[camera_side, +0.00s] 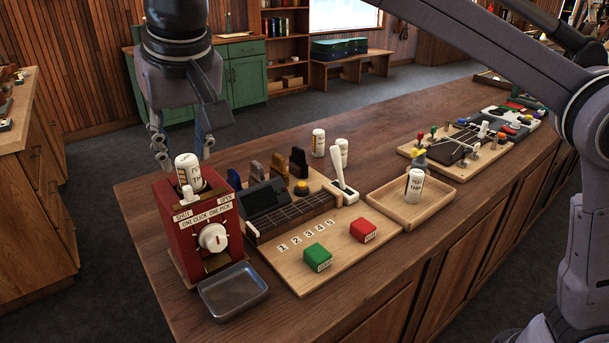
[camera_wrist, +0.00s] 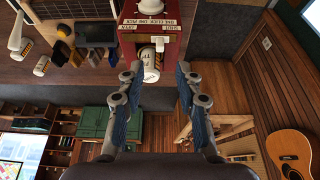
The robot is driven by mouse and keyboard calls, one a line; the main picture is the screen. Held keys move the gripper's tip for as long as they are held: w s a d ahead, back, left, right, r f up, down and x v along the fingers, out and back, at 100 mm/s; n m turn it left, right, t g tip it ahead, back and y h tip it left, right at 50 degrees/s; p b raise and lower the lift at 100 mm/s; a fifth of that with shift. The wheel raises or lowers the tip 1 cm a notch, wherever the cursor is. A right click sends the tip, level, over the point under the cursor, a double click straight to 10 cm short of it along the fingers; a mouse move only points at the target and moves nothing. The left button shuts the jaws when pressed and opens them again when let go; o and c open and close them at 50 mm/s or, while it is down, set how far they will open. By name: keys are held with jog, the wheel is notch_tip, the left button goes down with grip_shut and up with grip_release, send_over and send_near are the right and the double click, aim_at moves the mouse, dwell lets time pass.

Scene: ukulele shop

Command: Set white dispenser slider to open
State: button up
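The red dispenser (camera_side: 203,255) stands at the table's near left end. Its top has a SHUT label at left and an OPEN label at right. The small white slider (camera_side: 187,192) sits behind the labels, at the SHUT side. A white labelled cylinder (camera_side: 188,170) stands on the dispenser's top. My gripper (camera_side: 182,148) is open and empty just above and behind the cylinder. In the wrist view, the dispenser (camera_wrist: 187,20) is at the top, upside down, and the cylinder (camera_wrist: 148,62) lies between and beyond my open fingertips (camera_wrist: 159,72).
A white knob (camera_side: 212,237) is on the dispenser's front, with a metal tray (camera_side: 232,291) below. To the right is a board (camera_side: 325,245) with a fretboard, a white lever (camera_side: 341,168), and green and red blocks. A wooden tray (camera_side: 440,199) holds another cylinder.

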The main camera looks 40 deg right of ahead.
aim_at(187, 187)
jog(key=x, duration=0.7)
jog(key=shift+w+f, duration=0.15)
jog(key=shift+f, duration=0.25)
